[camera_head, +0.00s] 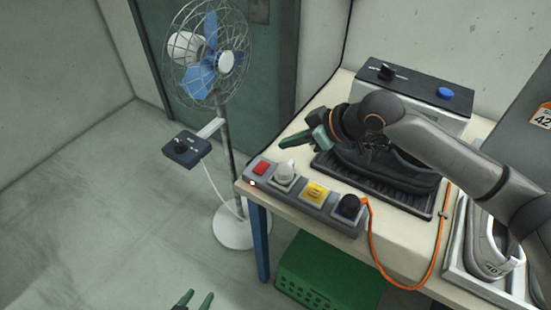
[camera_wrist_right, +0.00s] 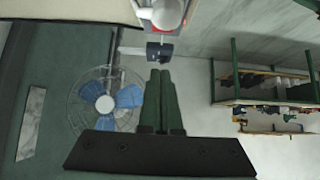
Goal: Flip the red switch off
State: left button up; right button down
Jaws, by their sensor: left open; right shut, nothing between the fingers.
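The red switch (camera_head: 261,168) sits at the left end of a grey power strip (camera_head: 330,217) along the table's front edge. A small red light shows on the strip's front below it. My right gripper (camera_head: 283,144) is shut and empty, above and just behind the switch and the white plug, apart from both. In the right wrist view the shut fingers (camera_wrist_right: 160,78) point at open space, and a red edge (camera_wrist_right: 191,8) shows at the top beside the white plug (camera_wrist_right: 168,14). My left gripper (camera_head: 194,299) is open, low at the bottom edge, far from the strip.
A white plug (camera_head: 284,172), a yellow plug (camera_head: 315,193) and a black plug (camera_head: 348,206) with an orange cable stand in the strip. A black shoe (camera_head: 385,165) lies on a dark tray behind. A fan (camera_head: 210,55) stands left; a green crate (camera_head: 325,275) sits below.

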jog(key=shift+w+d+r, duration=0.1)
jog(key=shift+d+r, duration=0.35)
jog(key=shift+d, duration=0.1)
jog(key=shift+f, duration=0.1)
send_over(260, 162)
jog(key=s+d, duration=0.2)
jog(key=f, duration=0.7)
jog(key=shift+w, duration=0.25)
notch_tip(260, 162, down, 3)
jog(key=shift+d+r, duration=0.1)
jog(key=shift+r, duration=0.1)
jog(key=shift+f, duration=0.65)
jog(key=shift+f, duration=0.1)
